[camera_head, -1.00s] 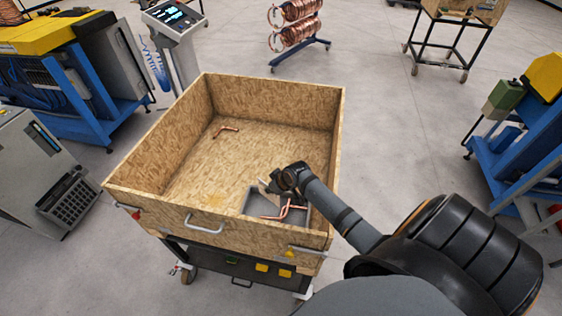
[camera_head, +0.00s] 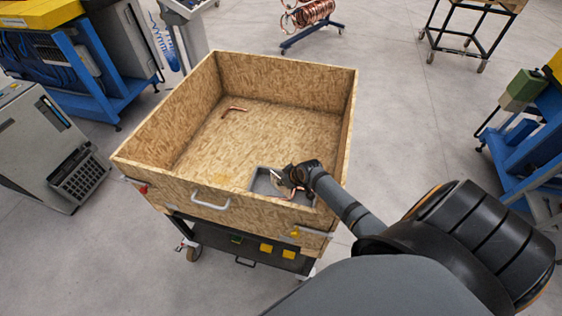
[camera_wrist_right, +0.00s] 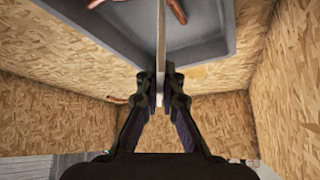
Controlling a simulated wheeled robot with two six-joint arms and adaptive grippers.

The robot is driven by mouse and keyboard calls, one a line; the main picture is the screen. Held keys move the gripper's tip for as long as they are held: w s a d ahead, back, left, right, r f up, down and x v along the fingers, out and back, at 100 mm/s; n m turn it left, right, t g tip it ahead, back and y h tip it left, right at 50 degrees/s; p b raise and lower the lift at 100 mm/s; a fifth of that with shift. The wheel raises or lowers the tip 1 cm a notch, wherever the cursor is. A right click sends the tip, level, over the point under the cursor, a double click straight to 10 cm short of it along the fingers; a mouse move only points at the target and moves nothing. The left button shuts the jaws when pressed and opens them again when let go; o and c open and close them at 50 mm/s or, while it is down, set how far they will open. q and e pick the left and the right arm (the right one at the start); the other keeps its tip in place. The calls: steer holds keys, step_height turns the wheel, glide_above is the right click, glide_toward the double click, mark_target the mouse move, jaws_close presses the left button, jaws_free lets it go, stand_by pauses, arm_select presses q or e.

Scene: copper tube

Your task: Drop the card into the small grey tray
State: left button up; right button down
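The small grey tray (camera_head: 261,185) sits in the near right corner of a wooden box, with a bent copper tube (camera_head: 299,190) in it. My right gripper (camera_head: 277,175) is over this tray. In the right wrist view my right gripper (camera_wrist_right: 161,88) is shut on the card (camera_wrist_right: 161,42), a thin pale sheet seen edge-on. The card stands out from the fingertips across the grey tray (camera_wrist_right: 222,45). I cannot tell whether it touches the tray. In the head view the card is too small to make out clearly. My left gripper is not in view.
The wooden box (camera_head: 190,181) has raised walls on all sides and stands on a wheeled cart. Another bent copper tube (camera_head: 234,109) lies on its floor at the back left. The middle of the box floor is clear.

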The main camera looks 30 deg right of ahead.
steer(key=c, duration=2)
jaws_free()
steer(key=o, duration=0.6)
steer(key=shift+d, duration=0.1)
steer(key=shift+c, duration=0.2)
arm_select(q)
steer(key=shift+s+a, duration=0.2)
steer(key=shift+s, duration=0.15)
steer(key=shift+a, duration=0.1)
arm_select(e)
steer(key=shift+r, duration=0.1)
steer(key=v, duration=1.1)
steer(key=shift+s+r, duration=0.25)
steer(key=shift+r, duration=0.05)
